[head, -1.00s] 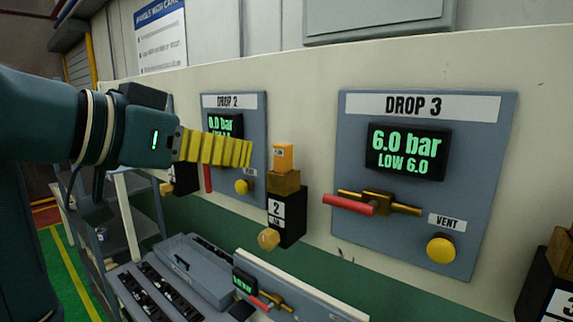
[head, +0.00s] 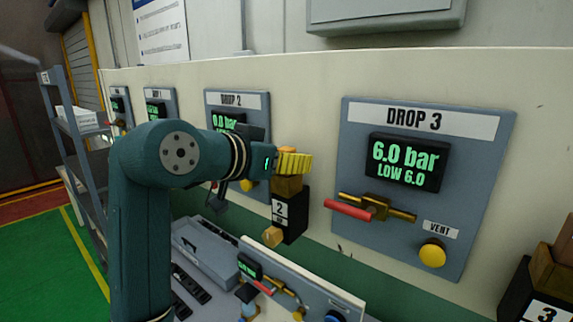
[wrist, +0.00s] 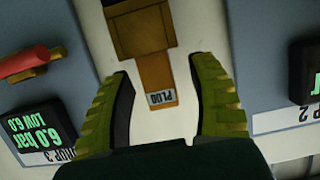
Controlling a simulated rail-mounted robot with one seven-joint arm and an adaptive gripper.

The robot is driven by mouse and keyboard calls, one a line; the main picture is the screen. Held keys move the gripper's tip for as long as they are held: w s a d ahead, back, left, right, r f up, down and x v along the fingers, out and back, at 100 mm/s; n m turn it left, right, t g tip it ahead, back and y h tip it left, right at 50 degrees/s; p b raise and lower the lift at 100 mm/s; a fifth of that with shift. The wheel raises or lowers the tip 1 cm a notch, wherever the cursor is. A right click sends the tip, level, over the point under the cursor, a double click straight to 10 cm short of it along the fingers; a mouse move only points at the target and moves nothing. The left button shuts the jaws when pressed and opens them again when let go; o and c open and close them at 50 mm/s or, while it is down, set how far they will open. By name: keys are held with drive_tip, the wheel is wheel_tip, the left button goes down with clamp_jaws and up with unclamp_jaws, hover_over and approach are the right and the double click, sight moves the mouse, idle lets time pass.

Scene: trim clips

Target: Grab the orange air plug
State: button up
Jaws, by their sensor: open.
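The orange air plug (wrist: 157,80), labelled PLUG, stands in the brass fitting (wrist: 140,30) of the drop marked 2. In the wrist view it lies between the two yellow-green fingers of my gripper (wrist: 162,75), with a gap on each side. My gripper is open and holds nothing. In the head view my gripper (head: 296,162) is at the plug's height, just above the brass fitting (head: 287,186). The fingers hide most of the plug there; only a bit of its orange top (head: 291,149) shows.
The black block marked 2 (head: 292,212) carries the fitting. To the right are the DROP 3 panel (head: 480,180), its red-handled valve (head: 350,210) and yellow vent button (head: 432,253). The DROP 2 panel (head: 237,97) is behind my arm. A grey case (head: 205,260) lies below.

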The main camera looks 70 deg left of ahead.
clamp_jaws()
idle(0.3)
